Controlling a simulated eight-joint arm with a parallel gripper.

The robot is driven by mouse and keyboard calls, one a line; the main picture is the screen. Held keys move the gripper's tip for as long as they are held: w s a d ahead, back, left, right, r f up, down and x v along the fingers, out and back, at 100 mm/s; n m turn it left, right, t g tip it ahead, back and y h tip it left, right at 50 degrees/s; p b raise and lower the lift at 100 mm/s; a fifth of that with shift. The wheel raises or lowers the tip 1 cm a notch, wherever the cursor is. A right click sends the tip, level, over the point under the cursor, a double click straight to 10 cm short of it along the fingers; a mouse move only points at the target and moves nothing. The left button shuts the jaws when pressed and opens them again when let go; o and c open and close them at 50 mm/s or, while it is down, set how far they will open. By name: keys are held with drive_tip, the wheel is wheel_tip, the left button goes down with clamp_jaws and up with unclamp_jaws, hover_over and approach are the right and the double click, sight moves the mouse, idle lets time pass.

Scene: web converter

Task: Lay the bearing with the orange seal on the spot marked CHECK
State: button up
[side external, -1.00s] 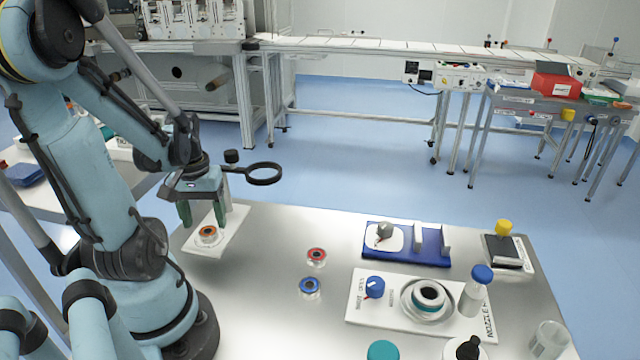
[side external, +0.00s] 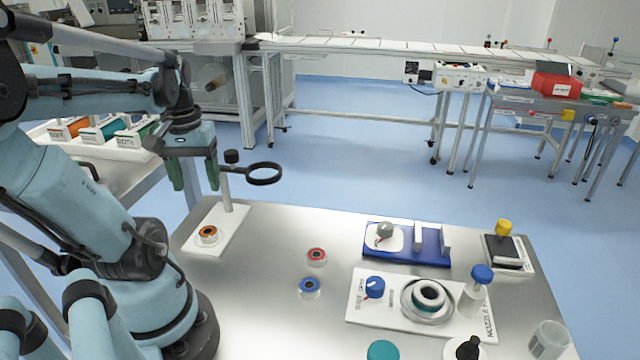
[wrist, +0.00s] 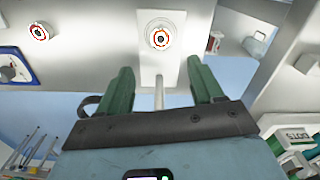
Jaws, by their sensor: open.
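The bearing with the orange seal (side external: 208,235) lies flat on the white base plate (side external: 233,238) of the magnifier stand, at the left end of the steel table. The wrist view shows this bearing (wrist: 160,38) on the plate, with nothing gripping it. My gripper (side external: 196,188) is open and empty, clear above the plate and bearing. Its green fingers (wrist: 160,68) stand apart in the wrist view. I cannot make out a CHECK marking in either view.
The magnifier ring (side external: 264,174) sticks out right of my gripper on its post. A red-sealed bearing (side external: 316,256) and a blue-sealed bearing (side external: 310,286) lie mid-table. A blue fixture (side external: 432,258) and a white nozzle board (side external: 380,318) stand further right.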

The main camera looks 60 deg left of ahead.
drive_tip(key=w+d+m+t, duration=0.7)
drive_tip(key=w+d+m, duration=0.4)
drive_tip(key=w+d, duration=0.5)
drive_tip(key=d, duration=0.4)
drive_tip(key=shift+r+m, duration=0.25)
drive_tip(key=shift+m, duration=0.05)
